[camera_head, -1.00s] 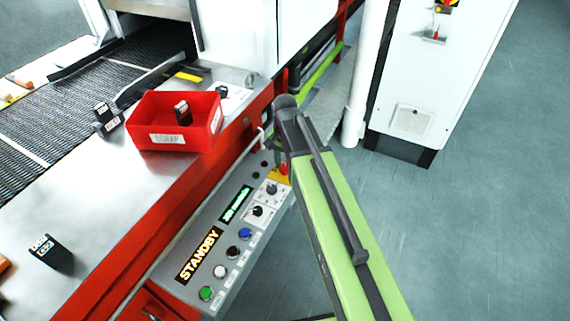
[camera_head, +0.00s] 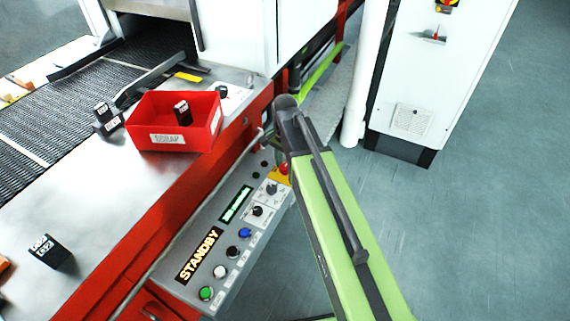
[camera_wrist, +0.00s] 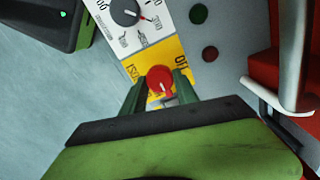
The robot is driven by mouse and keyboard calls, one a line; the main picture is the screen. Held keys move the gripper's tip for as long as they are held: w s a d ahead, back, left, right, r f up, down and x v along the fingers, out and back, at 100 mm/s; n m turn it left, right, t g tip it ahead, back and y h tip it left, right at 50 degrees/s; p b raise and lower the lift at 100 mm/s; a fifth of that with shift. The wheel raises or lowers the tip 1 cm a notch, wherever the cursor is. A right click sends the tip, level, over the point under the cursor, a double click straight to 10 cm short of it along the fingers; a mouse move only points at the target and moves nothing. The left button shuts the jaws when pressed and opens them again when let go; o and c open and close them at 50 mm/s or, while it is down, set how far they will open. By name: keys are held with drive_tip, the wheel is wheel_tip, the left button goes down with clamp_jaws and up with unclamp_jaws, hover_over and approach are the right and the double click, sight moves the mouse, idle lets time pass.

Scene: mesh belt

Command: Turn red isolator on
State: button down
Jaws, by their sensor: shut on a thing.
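The red isolator is a round red knob (camera_wrist: 160,78) on a yellow plate (camera_wrist: 172,50) with dark lettering, partly readable as ISO on one side. In the head view the red knob (camera_head: 284,169) shows at the upper right end of the grey control panel (camera_head: 212,250), just left of my arm. In the wrist view my gripper (camera_wrist: 160,93) has one dark green finger on each side of the knob, shut on it. A pale pointer mark on the knob points down towards my gripper. The knob's near side is partly hidden between the fingers.
Black dials (camera_head: 257,211), coloured buttons and a STANDBY display (camera_head: 198,257) share the panel. A red scrap bin (camera_head: 150,141) stands on the metal table. A white pipe (camera_head: 358,90) and white cabinet (camera_head: 425,75) stand right.

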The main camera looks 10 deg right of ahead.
sight(285, 166)
drive_tip(key=c, duration=0.9)
unclamp_jaws()
drive_tip(key=shift+c, duration=0.2)
wheel_tip(285, 166, up, 18)
drive_tip(key=p, duration=1.7)
drive_tip(key=shift+f, duration=0.25)
